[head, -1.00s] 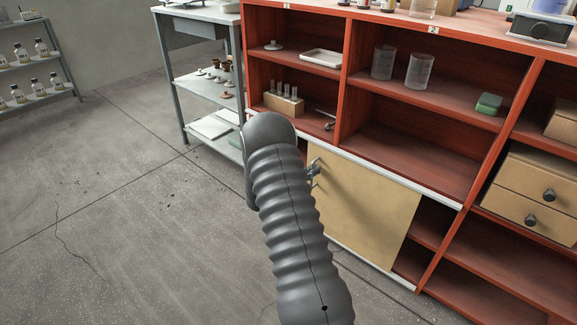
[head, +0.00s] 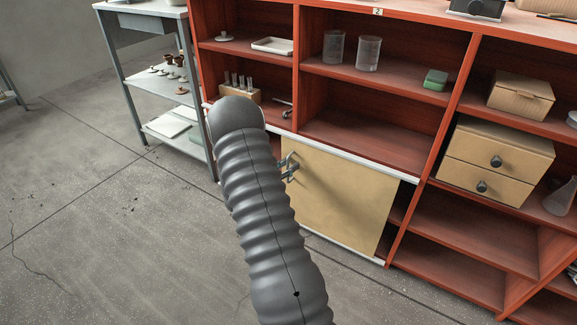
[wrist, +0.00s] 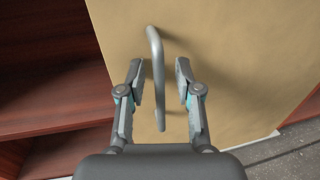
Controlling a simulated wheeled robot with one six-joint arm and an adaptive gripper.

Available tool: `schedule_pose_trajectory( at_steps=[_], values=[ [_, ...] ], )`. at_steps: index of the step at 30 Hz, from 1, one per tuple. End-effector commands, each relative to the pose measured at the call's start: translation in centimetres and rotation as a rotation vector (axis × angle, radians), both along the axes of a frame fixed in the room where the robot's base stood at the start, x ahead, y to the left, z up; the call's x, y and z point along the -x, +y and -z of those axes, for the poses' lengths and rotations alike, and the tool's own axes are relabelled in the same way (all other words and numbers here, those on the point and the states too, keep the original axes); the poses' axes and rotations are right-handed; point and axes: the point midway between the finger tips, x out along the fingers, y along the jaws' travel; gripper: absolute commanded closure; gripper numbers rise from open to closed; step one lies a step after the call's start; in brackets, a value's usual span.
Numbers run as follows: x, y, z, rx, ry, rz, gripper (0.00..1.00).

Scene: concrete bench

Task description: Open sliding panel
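The sliding panel (head: 335,195) is a tan board in the lower left bay of the red cabinet. My gripper (wrist: 161,78) is open, with one finger on each side of the bar. In the head view my arm hides part of the bay, and the small dark shape at the handle is hard to separate.
The red cabinet (head: 395,22) has open shelves with beakers (head: 368,53), a green block (head: 435,79) and a tan drawer box (head: 495,160). A grey metal shelf unit (head: 132,92) stands at its left. The concrete floor (head: 110,230) in front is clear.

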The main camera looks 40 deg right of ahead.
Motion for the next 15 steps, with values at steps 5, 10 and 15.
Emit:
schedule_pose_trajectory(
  at_steps=[5, 10, 15],
  values=[
    [-0.1, 0.1, 0.0, 0.000, 0.001, -0.002, 0.65],
    [-0.1, 0.7, 0.0, 0.000, 0.001, -0.003, 0.65],
    [0.1, 3.1, 0.0, -0.001, 0.001, -0.005, 0.65]
  ],
)
